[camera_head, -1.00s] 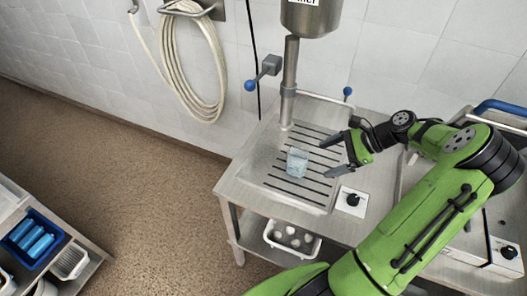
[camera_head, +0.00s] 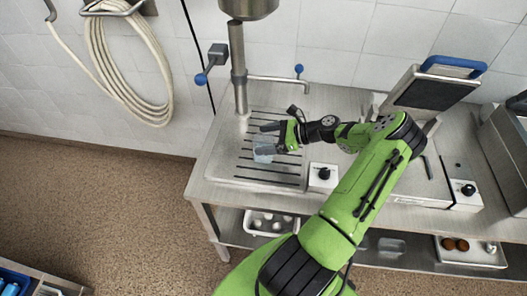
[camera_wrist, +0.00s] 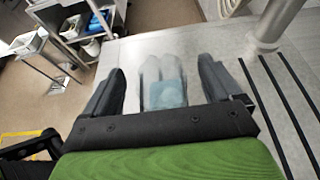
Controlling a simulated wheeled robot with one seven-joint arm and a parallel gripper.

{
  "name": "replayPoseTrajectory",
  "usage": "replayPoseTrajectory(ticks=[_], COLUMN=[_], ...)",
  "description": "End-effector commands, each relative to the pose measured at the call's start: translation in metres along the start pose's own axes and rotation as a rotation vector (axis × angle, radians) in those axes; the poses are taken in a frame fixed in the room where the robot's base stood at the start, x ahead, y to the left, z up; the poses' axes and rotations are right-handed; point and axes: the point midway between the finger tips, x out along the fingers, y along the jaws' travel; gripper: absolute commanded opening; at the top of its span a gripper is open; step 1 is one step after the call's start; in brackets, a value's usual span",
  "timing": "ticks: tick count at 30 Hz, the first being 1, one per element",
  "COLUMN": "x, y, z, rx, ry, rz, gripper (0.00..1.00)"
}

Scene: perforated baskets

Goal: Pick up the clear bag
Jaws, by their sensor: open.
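The clear bag (camera_head: 263,152), with a pale blue content, stands on the slotted drain surface of the steel table. In the wrist view the clear bag (camera_wrist: 163,84) lies between the two dark fingers, with a gap on each side. My gripper (camera_head: 268,138) reaches in from the right, close to the bag; it also shows in the wrist view (camera_wrist: 160,88). The fingers are apart, and contact with the bag cannot be made out. Part of the bag is hidden by the gripper in the head view.
A steel pipe (camera_head: 238,70) rises behind the bag, with a side spout and blue-knobbed levers. A control box (camera_head: 323,176) sits at the right of the drain. A grill press (camera_head: 435,92) stands farther right.

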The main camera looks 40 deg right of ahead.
Motion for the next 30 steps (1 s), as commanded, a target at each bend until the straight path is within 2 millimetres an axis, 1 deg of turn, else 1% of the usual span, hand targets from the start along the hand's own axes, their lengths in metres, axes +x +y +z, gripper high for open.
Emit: replayPoseTrajectory(ticks=[1, 4, 6, 11, 14, 15, 28, 30], x=[0.01, 0.024, 0.027, 0.027, 0.027, 0.026, 0.026, 0.026], y=[0.001, 0.001, 0.001, 0.0, 0.0, 0.0, 0.0, 0.0], z=[0.001, 0.001, 0.001, 0.001, 0.001, 0.001, 0.001, 0.001], rx=[-0.001, -0.001, -0.001, -0.001, -0.001, -0.001, -0.002, -0.002], ry=[-0.001, -0.002, -0.001, -0.001, -0.001, -0.001, -0.002, -0.002], rz=[0.004, 0.003, 0.001, 0.0, 0.0, 0.001, 0.001, 0.001], gripper=[0.92, 0.92, 0.92, 0.92, 0.78, 0.72, 0.06, 0.05])
